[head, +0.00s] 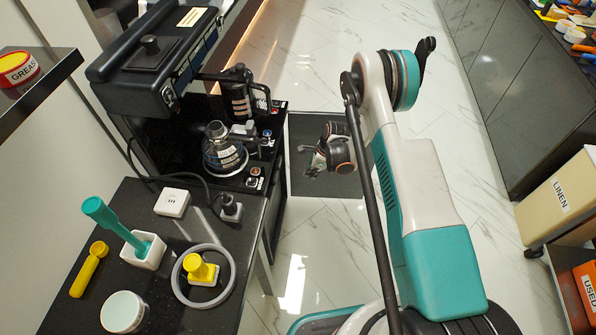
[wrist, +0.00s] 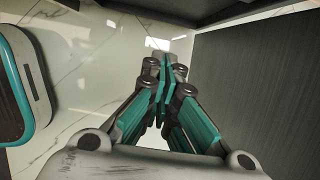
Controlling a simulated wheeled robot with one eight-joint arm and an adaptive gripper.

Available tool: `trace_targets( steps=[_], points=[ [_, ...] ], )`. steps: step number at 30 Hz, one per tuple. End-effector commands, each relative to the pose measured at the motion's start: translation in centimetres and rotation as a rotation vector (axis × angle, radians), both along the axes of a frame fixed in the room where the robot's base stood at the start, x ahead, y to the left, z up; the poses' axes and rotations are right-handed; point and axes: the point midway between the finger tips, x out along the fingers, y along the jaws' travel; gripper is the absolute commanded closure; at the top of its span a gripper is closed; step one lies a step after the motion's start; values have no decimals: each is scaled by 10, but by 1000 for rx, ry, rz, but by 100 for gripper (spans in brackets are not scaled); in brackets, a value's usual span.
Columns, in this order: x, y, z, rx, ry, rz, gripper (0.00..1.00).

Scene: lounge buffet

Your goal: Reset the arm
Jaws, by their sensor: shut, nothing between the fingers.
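My arm shows at the right of centre in the head view, with its elbow raised. My gripper (head: 312,162) hangs beyond the end of the dark counter, over a dark rectangle on the floor. In the wrist view my gripper (wrist: 163,80) has its teal-sided fingers together, with nothing between them. The fingers touch no object that I can see. A dark panel (wrist: 255,90) stands close to the right of the fingers in the wrist view.
Marble floor is open between.

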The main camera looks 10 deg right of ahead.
Motion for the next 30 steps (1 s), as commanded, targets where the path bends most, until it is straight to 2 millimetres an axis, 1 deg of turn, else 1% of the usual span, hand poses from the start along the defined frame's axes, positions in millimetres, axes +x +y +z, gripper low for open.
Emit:
trace_targets(
  steps=[3,6,23,26,29,30],
  points=[
    [-4,-10,0,0,0,0,100],
    [-5,-15,0,0,0,0,100],
    [-5,-15,1,-1,-2,3,100],
    [-2,-16,12,-6,-12,19,100],
    [4,-17,39,-20,-38,63,100],
    [7,-17,54,-28,-54,88,100]
  ],
)
